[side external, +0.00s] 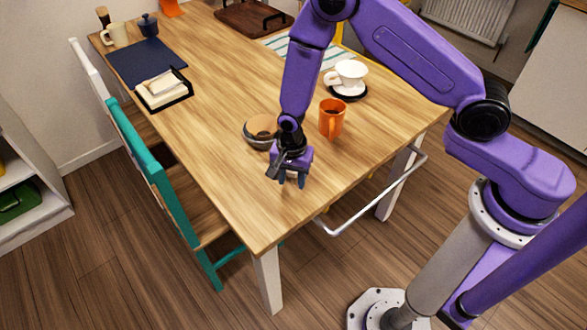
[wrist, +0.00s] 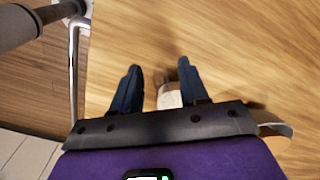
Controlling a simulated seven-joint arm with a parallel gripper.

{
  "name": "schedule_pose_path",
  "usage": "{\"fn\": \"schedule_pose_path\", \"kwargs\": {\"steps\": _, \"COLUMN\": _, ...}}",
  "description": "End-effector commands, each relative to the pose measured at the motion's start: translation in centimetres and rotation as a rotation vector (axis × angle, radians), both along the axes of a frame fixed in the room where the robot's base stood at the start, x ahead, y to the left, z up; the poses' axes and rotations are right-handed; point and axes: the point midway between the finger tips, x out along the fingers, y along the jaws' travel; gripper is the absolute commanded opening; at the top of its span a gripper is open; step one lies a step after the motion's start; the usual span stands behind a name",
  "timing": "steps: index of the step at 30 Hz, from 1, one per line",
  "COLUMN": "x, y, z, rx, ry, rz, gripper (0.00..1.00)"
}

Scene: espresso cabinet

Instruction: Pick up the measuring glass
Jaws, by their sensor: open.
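My gripper (side external: 291,180) is open and points down over the near end of the wooden table. In the wrist view its two dark blue fingers (wrist: 159,70) stand apart. A small pale vessel with a brownish upper part (wrist: 170,97) shows between the fingers, closer to the right one. It may be the measuring glass, but most of it is hidden by the gripper's front bar. I cannot tell whether the fingers touch it. In the side view I cannot make it out behind the gripper.
A grey-brown bowl (side external: 260,131) is close behind my gripper. A napkin holder (side external: 163,91) is farther left. A metal rail (side external: 370,205) runs along the table's edge.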

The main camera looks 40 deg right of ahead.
Motion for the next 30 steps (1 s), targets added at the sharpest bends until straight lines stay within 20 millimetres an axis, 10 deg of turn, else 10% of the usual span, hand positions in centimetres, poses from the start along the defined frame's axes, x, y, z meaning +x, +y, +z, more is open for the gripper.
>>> {"fn": "schedule_pose_path", "kwargs": {"steps": 7, "x": 0.0, "y": 0.0, "z": -0.11, "rx": 0.0, "ry": 0.0, "rz": 0.0, "gripper": 0.44}}
{"fn": "schedule_pose_path", "kwargs": {"steps": 12, "x": -0.01, "y": -0.01, "z": -0.1, "rx": 0.0, "ry": 0.0, "rz": 0.0, "gripper": 0.0}}
{"fn": "schedule_pose_path", "kwargs": {"steps": 30, "x": 0.03, "y": 0.02, "z": 0.7, "rx": 0.001, "ry": -0.001, "rz": 0.0, "gripper": 0.0}}
